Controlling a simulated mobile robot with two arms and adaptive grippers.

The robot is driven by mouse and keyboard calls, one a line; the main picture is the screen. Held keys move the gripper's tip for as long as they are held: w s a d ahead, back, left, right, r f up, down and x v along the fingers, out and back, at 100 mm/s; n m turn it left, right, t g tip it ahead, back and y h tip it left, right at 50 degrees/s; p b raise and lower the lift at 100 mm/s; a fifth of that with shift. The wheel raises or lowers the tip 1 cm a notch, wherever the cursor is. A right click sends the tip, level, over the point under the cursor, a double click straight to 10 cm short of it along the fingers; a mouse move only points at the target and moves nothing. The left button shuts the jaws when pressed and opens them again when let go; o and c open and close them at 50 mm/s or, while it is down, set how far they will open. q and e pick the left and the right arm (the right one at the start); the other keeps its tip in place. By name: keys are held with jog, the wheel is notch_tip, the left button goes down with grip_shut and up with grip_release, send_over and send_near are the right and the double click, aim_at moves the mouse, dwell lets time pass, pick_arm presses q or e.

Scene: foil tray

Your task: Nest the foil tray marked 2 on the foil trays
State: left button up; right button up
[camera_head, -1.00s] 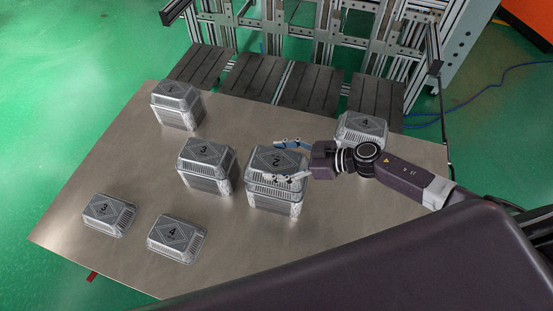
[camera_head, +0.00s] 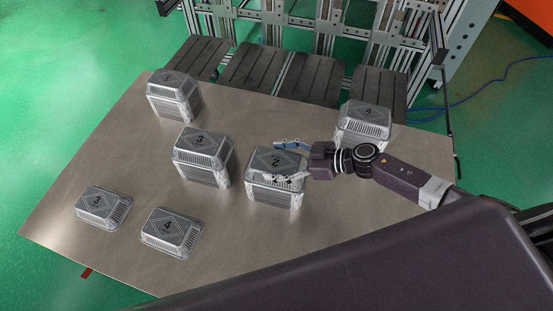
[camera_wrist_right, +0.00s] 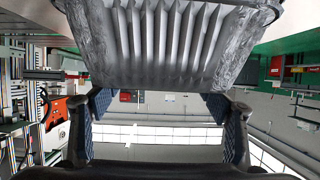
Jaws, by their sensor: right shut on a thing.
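The foil tray marked 2 (camera_head: 262,160) lies upside down, number up, on a stack of foil trays (camera_head: 276,199) in the middle of the table. It sits down over the stack with no clear gap. My right gripper (camera_head: 276,161) reaches in from the right and is shut on this tray, one finger at its far side and one at its near side. In the right wrist view, the ribbed wall of the tray marked 2 (camera_wrist_right: 165,40) fills the top between the two fingers. My left gripper is not in view.
A stack topped by a tray marked 3 (camera_head: 200,145) stands close on the left. Another stack (camera_head: 174,90) is at the back left, and trays marked 4 (camera_head: 364,118) are behind my right arm. Single trays 3 (camera_head: 98,203) and 4 (camera_head: 168,228) lie front left on the metal table (camera_head: 240,245).

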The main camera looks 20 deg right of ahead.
jog(key=o, duration=0.9)
jog(key=shift+f, duration=0.15)
jog(key=v, duration=1.2)
jog(key=shift+a, duration=0.1)
